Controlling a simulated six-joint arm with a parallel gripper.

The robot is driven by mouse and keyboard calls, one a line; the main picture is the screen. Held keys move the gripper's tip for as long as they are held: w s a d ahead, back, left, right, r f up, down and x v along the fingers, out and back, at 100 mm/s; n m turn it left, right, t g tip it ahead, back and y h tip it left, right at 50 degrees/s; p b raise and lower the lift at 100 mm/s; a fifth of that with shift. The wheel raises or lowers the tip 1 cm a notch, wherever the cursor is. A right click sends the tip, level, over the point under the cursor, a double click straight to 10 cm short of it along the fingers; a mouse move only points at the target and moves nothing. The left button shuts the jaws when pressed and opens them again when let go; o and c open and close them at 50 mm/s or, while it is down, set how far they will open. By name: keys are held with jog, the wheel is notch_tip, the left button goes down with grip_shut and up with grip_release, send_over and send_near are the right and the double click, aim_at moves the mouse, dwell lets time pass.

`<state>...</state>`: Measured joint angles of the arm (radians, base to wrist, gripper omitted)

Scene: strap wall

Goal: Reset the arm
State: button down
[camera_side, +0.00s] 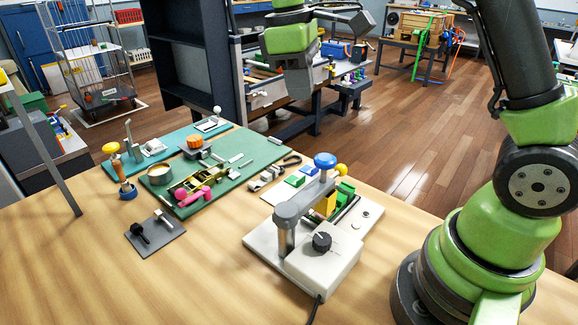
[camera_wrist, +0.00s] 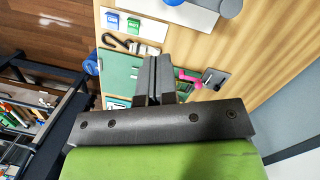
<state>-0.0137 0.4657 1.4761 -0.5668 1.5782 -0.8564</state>
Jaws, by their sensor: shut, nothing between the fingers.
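My gripper (camera_side: 298,86) hangs high above the far side of the wooden table in the side view, clear of everything on it. In the wrist view its two dark fingers (camera_wrist: 156,78) are together and hold nothing. My arm reaches up from its green base at the right. Below is the table (camera_side: 210,275) with a green mat (camera_side: 240,148) carrying tools and small fittings. The mat also shows in the wrist view (camera_wrist: 120,72), partly hidden by the fingers.
A white device with a grey post and a black knob (camera_side: 321,241) stands at the front middle. A grey plate (camera_side: 155,234) with two small levers lies to its left. A dark shelf unit (camera_side: 190,55) stands behind the table. The front left of the table is clear.

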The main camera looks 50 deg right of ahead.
jog(key=s+a+r+m+t+y, duration=0.1)
jog(key=s+m+t, duration=0.3)
jog(key=s, duration=0.4)
jog(key=s+a+r+m+t+y, duration=0.2)
jog(key=s+a+r+m+t, duration=0.1)
jog(key=s, duration=0.6)
jog(key=shift+r+m+t, duration=0.8)
jog(key=shift+m, duration=0.3)
